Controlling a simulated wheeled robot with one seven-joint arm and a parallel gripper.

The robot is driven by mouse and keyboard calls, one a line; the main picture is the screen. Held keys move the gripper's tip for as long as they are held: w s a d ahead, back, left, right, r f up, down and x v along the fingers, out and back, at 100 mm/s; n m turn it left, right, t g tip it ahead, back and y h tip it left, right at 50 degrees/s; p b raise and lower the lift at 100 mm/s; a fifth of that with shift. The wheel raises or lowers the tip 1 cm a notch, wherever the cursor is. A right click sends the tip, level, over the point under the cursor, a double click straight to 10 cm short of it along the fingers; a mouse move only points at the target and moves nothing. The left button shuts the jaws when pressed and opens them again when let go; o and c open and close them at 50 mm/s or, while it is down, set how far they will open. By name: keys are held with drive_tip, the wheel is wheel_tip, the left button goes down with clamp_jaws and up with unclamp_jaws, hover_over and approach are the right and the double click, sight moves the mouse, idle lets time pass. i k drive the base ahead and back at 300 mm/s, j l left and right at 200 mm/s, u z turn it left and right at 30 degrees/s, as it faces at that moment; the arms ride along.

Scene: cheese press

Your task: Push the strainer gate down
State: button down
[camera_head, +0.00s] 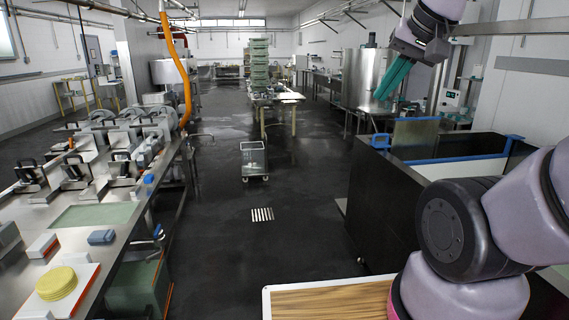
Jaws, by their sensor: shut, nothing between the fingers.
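My gripper (384,95) hangs from the raised arm at the upper right, with its teal fingers pointing down and to the left. The fingers are close together and hold nothing. Below them is a dark vat (378,200) with an upright panel (415,140) at its far left end. The panel has a blue top edge and stands above the vat rim; it looks like the strainer gate. My fingertips appear above and left of it in the picture, and I see no contact. How far down the panel reaches inside the vat is hidden.
A white strip with a blue edge (455,168) runs along the vat. A steel tank (366,75) stands behind. A wooden board (330,302) lies in front. A long steel table (95,225) with presses is at left. The middle floor is open around a small cart (254,160).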

sight(415, 138)
drive_tip(key=i+j, duration=0.1)
drive_tip(key=i, duration=0.75)
drive_tip(key=i+j+z, duration=0.15)
drive_tip(key=i, duration=0.75)
drive_tip(key=i+j+z, duration=0.15)
drive_tip(key=i+z, duration=0.25)
drive_tip(key=i+j+z, duration=0.25)
drive_tip(key=i+z, duration=0.15)
drive_tip(key=i+j+z, duration=0.75)
drive_tip(key=j, duration=0.15)
